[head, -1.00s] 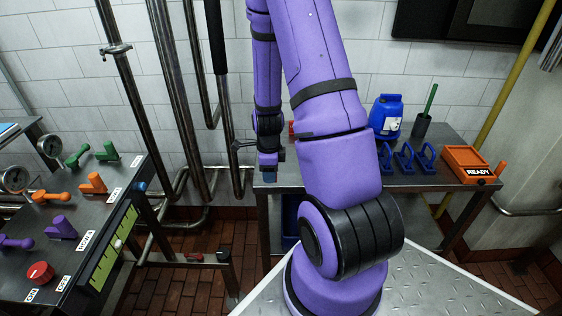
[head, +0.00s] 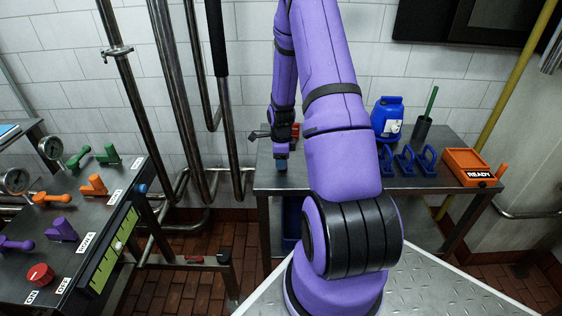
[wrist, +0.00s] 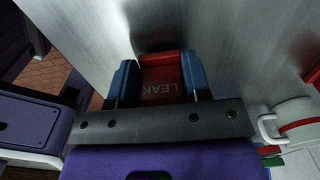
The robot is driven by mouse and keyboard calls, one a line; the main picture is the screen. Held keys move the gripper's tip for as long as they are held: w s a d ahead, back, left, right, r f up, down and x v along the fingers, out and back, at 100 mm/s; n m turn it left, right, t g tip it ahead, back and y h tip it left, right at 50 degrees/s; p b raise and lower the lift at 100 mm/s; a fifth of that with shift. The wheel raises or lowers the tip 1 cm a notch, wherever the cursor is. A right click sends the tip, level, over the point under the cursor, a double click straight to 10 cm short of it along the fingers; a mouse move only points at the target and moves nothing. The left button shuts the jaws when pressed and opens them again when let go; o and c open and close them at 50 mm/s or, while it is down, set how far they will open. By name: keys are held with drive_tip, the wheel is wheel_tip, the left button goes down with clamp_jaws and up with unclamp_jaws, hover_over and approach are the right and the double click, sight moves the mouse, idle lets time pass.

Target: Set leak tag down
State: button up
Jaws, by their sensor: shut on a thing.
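The red leak tag (wrist: 160,88), with "LEAK" on it, sits between the blue fingertips of my gripper (wrist: 158,72) in the wrist view. My gripper is shut on it. In the head view my gripper (head: 281,163) points down over the left end of the steel table (head: 268,182). The tag itself cannot be made out there. Bare tabletop (wrist: 235,60) lies around the tag in the wrist view. I cannot tell whether the tag touches the table.
A white mug with a red band (wrist: 292,120) stands close on the right in the wrist view. Blue padlock-shaped pieces (head: 405,160), a blue jug (head: 387,118) and an orange "READY" tray (head: 470,165) stand on the table's right half. A valve panel (head: 75,215) is at left.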

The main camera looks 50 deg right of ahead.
drive_tip(key=shift+f, duration=0.25)
drive_tip(key=shift+f, duration=0.15)
drive_tip(key=o, duration=0.9)
